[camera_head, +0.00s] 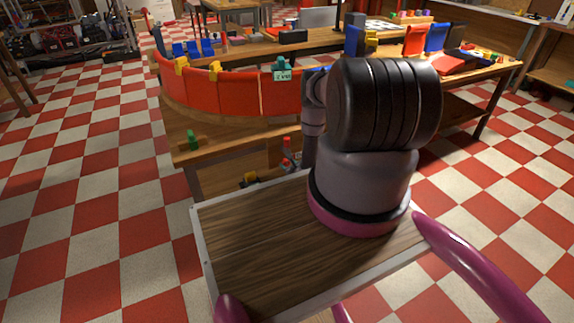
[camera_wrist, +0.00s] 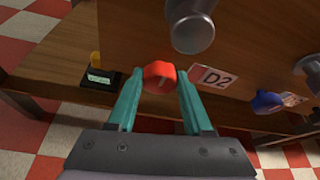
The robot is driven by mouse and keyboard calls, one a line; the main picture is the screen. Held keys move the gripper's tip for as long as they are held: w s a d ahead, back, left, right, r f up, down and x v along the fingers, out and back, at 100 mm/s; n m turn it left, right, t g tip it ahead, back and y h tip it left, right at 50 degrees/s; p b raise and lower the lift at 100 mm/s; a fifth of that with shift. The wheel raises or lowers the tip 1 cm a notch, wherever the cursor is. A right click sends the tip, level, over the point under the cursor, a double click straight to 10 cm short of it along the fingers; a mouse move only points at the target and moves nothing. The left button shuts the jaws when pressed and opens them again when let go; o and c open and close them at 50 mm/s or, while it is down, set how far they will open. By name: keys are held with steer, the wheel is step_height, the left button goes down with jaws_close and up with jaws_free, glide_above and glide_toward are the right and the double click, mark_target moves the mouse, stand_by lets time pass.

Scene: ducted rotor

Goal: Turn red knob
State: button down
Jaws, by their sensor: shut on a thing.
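In the wrist view, the red knob (camera_wrist: 158,77) sits on a brown wooden panel, beside a label (camera_wrist: 213,77) reading "D2". My gripper (camera_wrist: 158,84) has its two teal fingers on either side of the knob, shut on it. The fingers hide parts of the knob's sides. A pale mark shows on the knob's face. In the head view my arm stands in front of the bench and my gripper is hidden, so I cannot make out the grasp there.
A grey cylinder (camera_wrist: 192,28) juts out just above the knob. A blue knob (camera_wrist: 267,102) is to the right, and a small black device (camera_wrist: 98,80) to the left. In the head view, a curved red wall (camera_head: 238,92) stands on the bench; checkered floor is open at left.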

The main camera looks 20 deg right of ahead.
steer(key=shift+d+m, duration=0.1)
steer(key=shift+m, duration=0.2)
steer(key=shift+d+m+y, duration=0.15)
steer(key=shift+m+y, duration=0.65)
steer(key=shift+m, duration=0.1)
steer(key=m+y, duration=0.2)
steer(key=m, duration=0.1)
steer(key=shift+d, duration=0.1)
steer(key=m+y, duration=0.1)
steer(key=m, duration=0.1)
steer(key=shift+f+m+y, duration=0.15)
steer(key=shift+m+y, duration=0.15)
steer(key=shift+y, duration=0.1)
steer(key=m+t+y, duration=0.1)
steer(key=m, duration=0.2)
steer(key=shift+d+f, duration=0.1)
steer(key=shift+y, duration=0.4)
steer(key=shift+c, duration=1.5)
jaws_free()
